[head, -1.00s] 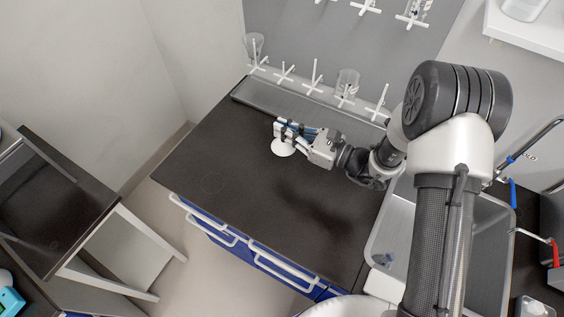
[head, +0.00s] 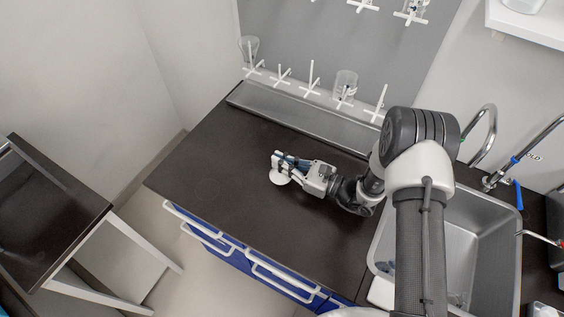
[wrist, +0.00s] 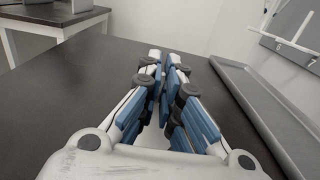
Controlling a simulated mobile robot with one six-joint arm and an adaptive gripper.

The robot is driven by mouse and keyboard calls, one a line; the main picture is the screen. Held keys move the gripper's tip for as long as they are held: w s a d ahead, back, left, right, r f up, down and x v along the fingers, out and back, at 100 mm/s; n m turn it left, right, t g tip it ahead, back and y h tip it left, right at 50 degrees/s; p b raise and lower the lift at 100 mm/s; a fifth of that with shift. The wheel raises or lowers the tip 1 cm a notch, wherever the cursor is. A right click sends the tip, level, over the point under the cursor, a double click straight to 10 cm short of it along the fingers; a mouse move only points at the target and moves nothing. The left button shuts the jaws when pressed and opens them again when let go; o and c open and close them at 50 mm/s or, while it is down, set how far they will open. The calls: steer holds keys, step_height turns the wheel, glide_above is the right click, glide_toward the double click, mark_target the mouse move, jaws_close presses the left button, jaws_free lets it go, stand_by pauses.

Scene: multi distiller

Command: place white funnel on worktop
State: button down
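The white funnel (head: 279,178) shows as a small white disc shape just below my gripper tips in the head view, over the dark worktop (head: 215,165). My gripper (head: 277,160) is low over the worktop, stretched out to the left, with its fingers closed together around the funnel's narrow part. In the wrist view the blue-padded fingers (wrist: 165,62) converge almost to touching, and a white patch of the funnel (wrist: 152,138) shows between them. The fingers hide most of the funnel. I cannot tell whether it touches the worktop or hangs slightly above it.
A grey tray-like ledge (head: 300,117) runs along the back, below a pegboard (head: 330,40) with white pegs and glass vessels (head: 345,84). A steel sink (head: 450,235) lies to the right. The worktop left and front of my gripper is clear.

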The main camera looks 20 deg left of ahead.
steer(key=shift+f, duration=0.2)
steer(key=c, duration=1.8)
jaws_free()
steer(key=shift+r, duration=0.1)
steer(key=shift+d+r, duration=0.15)
steer(key=d, duration=0.4)
steer(key=d+p, duration=0.1)
steer(key=d, duration=0.2)
steer(key=s+d, duration=0.1)
steer(key=d, duration=0.3)
steer(key=shift+d+p, duration=0.35)
